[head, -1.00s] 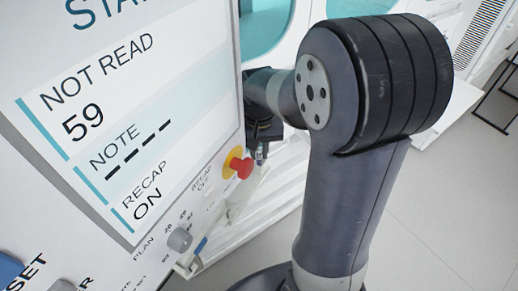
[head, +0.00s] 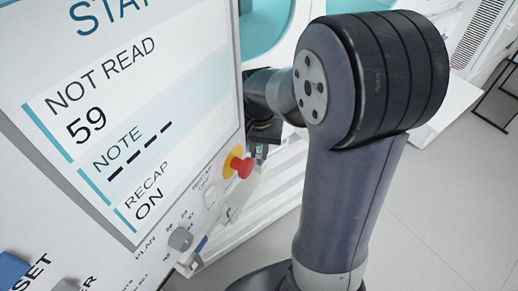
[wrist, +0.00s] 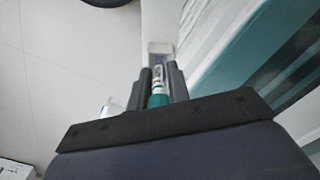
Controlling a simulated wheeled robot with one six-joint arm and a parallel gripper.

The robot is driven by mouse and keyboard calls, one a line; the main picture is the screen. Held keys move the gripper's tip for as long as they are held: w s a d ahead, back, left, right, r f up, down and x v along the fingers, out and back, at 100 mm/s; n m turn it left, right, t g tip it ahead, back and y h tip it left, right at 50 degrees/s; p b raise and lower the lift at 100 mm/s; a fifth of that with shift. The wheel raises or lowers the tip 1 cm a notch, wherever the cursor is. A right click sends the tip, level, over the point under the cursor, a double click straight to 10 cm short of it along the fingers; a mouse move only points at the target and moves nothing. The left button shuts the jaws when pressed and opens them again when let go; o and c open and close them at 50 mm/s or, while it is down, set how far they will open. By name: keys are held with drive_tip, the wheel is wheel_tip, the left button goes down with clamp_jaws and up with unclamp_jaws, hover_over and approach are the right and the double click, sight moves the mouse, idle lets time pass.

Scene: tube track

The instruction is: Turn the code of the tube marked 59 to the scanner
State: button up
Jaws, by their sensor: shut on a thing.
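My gripper (wrist: 160,84) is shut on a tube (wrist: 158,100) in the wrist view. The tube has a teal cap end toward the camera and a pale body with dark marks between the fingers. Its number and code cannot be read. In the head view my gripper (head: 262,135) is small and partly hidden behind my arm, with the tube (head: 259,153) showing just below it. A screen (head: 120,110) at the left reads NOT READ 59, NOTE with dashes, RECAP ON. I cannot pick out the scanner for certain.
A pale fitting with a bluish part (wrist: 160,50) lies just beyond the fingertips. A red stop button (head: 241,166) and a grey knob (head: 180,239) sit on the panel below the screen. A white and teal structure (wrist: 255,60) runs along the right; open floor (wrist: 70,60) lies left.

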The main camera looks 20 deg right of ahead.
drive_tip(key=shift+m, duration=1.4)
drive_tip(key=m, duration=0.2)
drive_tip(key=shift+m+p, duration=0.3)
drive_tip(key=shift+p, duration=0.1)
drive_tip(key=shift+f, duration=0.2)
drive_tip(key=o, duration=0.8)
